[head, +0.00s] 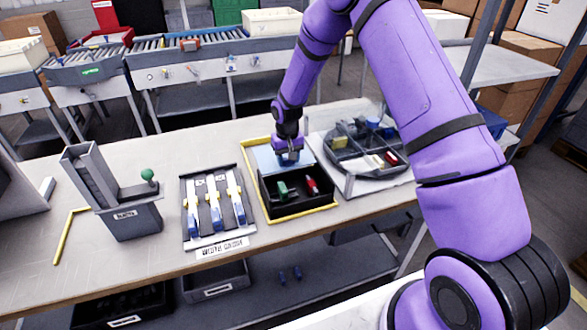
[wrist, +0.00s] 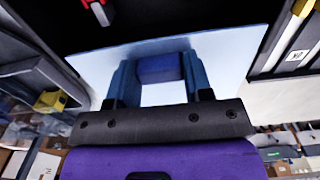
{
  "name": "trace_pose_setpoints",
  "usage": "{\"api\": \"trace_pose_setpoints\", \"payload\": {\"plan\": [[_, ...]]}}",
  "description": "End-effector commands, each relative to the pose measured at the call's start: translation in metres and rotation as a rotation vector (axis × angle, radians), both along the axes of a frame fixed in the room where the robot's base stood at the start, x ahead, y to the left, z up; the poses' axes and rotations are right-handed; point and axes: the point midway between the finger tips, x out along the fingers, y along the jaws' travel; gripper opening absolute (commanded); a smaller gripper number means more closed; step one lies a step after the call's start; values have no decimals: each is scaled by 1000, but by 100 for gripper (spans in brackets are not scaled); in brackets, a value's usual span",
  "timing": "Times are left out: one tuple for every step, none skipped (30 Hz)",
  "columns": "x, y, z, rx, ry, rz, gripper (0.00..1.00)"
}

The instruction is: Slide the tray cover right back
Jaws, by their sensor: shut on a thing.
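The tray cover (head: 266,158) is a pale blue flat plate over the back part of a black tray (head: 298,207). The tray's front part is open, with a green item (head: 283,189) and a red item (head: 312,184) inside. My gripper (head: 289,158) is at the cover, pointing down. In the wrist view, the fingers of my gripper (wrist: 157,80) are shut on a dark blue handle (wrist: 159,68) on the cover (wrist: 226,52). In the head view my gripper hides the handle and part of the cover.
A yellow outline (head: 262,213) surrounds the tray on the bench. A round divided tray (head: 360,166) stands close on the right. A rack of blue-and-yellow tools (head: 216,208) lies left. A grey holder with a green knob (head: 148,175) is farther left.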

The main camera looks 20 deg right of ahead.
Motion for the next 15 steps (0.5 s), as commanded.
{"api": "trace_pose_setpoints", "payload": {"plan": [[5, 0, -1, 0, 1, 0, 4], [7, 0, -1, 0, 2, 0, 4], [9, 0, -1, 1, 2, 0, 4], [10, 0, -1, 1, 2, 0, 4], [10, 0, -1, 1, 2, 0, 4], [11, 0, -1, 1, 2, 0, 4], [11, 0, -1, 1, 2, 0, 4], [11, 0, -1, 0, 2, 0, 4], [10, 0, -1, 0, 2, 0, 4], [10, 0, -1, 0, 2, 0, 4], [10, 0, -1, 0, 2, 0, 4], [10, 0, -1, 0, 2, 0, 4], [10, 0, -1, 0, 2, 0, 4], [10, 0, -1, 0, 2, 0, 53], [10, 0, -1, 0, 2, 0, 62]]}}
